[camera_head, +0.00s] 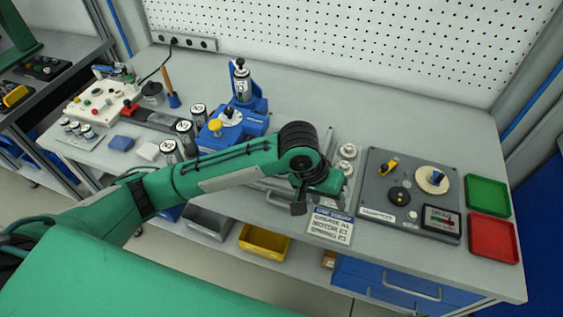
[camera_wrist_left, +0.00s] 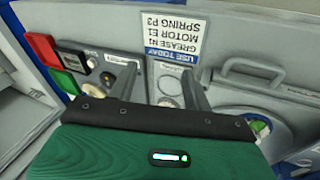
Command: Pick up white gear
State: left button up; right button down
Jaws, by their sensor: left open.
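Small pale round parts, gear-like in size, stand in a narrow light tray (camera_head: 338,140) right of my left gripper (camera_head: 322,198). An upper pale part (camera_head: 348,151) and a lower one (camera_head: 345,168) show in the head view. I cannot make out teeth or tell which is the white gear. In the left wrist view, a pale round part (camera_wrist_left: 168,84) lies in the gap between the spread fingers of my left gripper (camera_wrist_left: 160,84). The fingers are open, with nothing held. The wrist hides part of the tray. My right gripper is not in view.
A grey panel (camera_head: 375,190) with a cream disc (camera_head: 433,181) stands right of the tray. Green (camera_head: 487,195) and red (camera_head: 493,238) trays lie beyond. A printed sign (camera_head: 330,226) is at the front edge. A blue fixture (camera_head: 245,120) stands behind my arm.

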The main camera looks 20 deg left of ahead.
pick_arm(q)
jog(key=w+a+r+n+g+y, duration=0.1)
jog(key=w+a+r+n+y, duration=0.3)
jog(key=w+a+r+n, duration=0.7)
jog(key=shift+m, duration=0.8)
jog(key=a+f, duration=0.1)
jog(key=f, duration=0.1)
jog(key=a+f+p, duration=0.1)
jog(key=f, duration=0.2)
jog(key=a+f, duration=0.1)
jog(key=f, duration=0.2)
jog(key=shift+w+a+p, duration=0.2)
jog(key=shift+w+p, duration=0.1)
jog(key=f+p, duration=0.1)
jog(key=f, duration=0.1)
jog(key=f+p, duration=0.1)
jog(key=f, duration=0.1)
jog(key=shift+s+f, duration=0.2)
jog(key=shift+f, duration=0.5)
grip_shut()
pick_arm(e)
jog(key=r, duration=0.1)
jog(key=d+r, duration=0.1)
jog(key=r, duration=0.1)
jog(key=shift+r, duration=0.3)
pick_arm(q)
jog(key=shift+r, duration=0.1)
